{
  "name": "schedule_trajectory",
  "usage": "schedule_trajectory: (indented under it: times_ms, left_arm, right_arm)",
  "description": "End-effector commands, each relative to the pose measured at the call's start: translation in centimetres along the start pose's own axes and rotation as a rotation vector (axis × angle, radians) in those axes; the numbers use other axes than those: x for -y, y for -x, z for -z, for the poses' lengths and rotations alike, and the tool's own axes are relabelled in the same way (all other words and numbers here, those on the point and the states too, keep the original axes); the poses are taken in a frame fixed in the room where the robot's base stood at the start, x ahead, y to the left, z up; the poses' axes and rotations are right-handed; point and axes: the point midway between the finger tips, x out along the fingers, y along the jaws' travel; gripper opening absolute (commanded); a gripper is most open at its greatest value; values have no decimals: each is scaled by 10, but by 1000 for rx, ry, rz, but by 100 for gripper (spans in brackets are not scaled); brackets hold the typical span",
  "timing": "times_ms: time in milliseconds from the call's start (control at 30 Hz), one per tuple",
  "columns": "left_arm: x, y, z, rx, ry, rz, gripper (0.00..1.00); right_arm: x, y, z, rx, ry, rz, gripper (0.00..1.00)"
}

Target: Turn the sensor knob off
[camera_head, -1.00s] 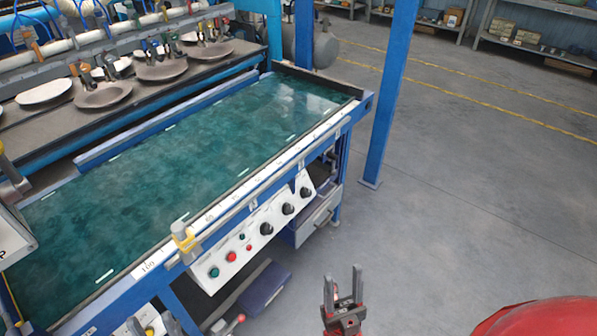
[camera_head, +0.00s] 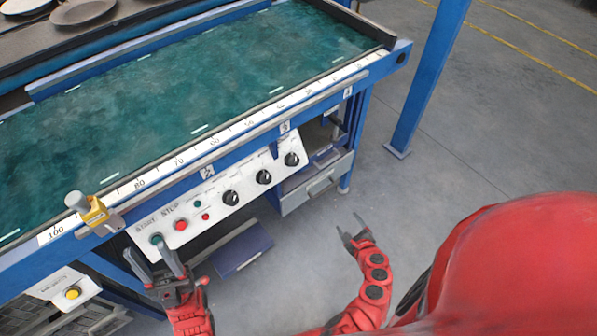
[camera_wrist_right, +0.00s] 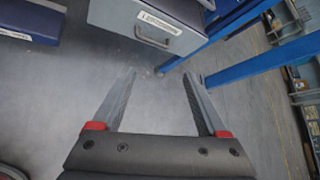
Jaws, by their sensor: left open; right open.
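A white control panel (camera_head: 212,207) slopes along the table's front. It carries three black knobs: one nearest the buttons (camera_head: 231,197), a middle one (camera_head: 263,176) and a far-right one (camera_head: 291,159). Their labels are too small to read, so I cannot tell which is the sensor knob. My left gripper (camera_head: 147,249) is open in front of the panel's left end, near the green button, left of the knobs. My right gripper (camera_head: 350,224) is open and empty over the floor, right of and below the knobs. The right wrist view shows its spread fingers (camera_wrist_right: 159,75).
Green (camera_head: 157,239) and red (camera_head: 181,225) buttons sit left of the knobs. A yellow clamp (camera_head: 96,214) is on the table's edge. A grey drawer (camera_head: 318,182) hangs right of the panel, also in the right wrist view (camera_wrist_right: 150,20). A blue post (camera_head: 430,80) stands right; floor beyond is open.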

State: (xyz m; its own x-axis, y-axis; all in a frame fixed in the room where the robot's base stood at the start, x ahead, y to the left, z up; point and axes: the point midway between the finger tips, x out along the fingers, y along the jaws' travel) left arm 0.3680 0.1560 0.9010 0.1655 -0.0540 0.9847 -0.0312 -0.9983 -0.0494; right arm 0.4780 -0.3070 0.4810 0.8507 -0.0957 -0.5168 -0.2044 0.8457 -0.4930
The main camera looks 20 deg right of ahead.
Motion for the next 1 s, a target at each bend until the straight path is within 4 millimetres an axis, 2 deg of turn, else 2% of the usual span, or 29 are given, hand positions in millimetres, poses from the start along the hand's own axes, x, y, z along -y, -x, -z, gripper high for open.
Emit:
schedule_trajectory:
  times_ms: [33, 100, 233, 300, 400, 500, 667, 1000]
  left_arm:
    - [0, 11, -2, 0, 0, 0, 50]
    - [-1, 16, -3, 0, 0, 0, 50]
    - [-1, 23, -4, 0, 0, 0, 50]
    - [-1, 25, -4, 0, 0, 0, 50]
    - [-1, 27, -4, 0, 0, 0, 50]
    - [-1, 26, -4, 0, 0, 0, 50]
    - [-1, 24, -4, 0, 0, 0, 50]
    - [-1, 24, -4, 0, 0, 0, 50]
  right_arm:
    - [-5, -3, -13, 96, -125, -27, 76]
    - [-6, 2, -45, 243, -264, -79, 76]
    - [2, 21, -92, 467, -416, -150, 76]
    - [6, 32, -108, 547, -454, -177, 76]
    - [10, 41, -122, 615, -480, -200, 76]
    - [13, 41, -130, 639, -487, -207, 76]
    - [11, 23, -147, 640, -486, -212, 76]
    - [7, -43, -196, 639, -487, -212, 76]
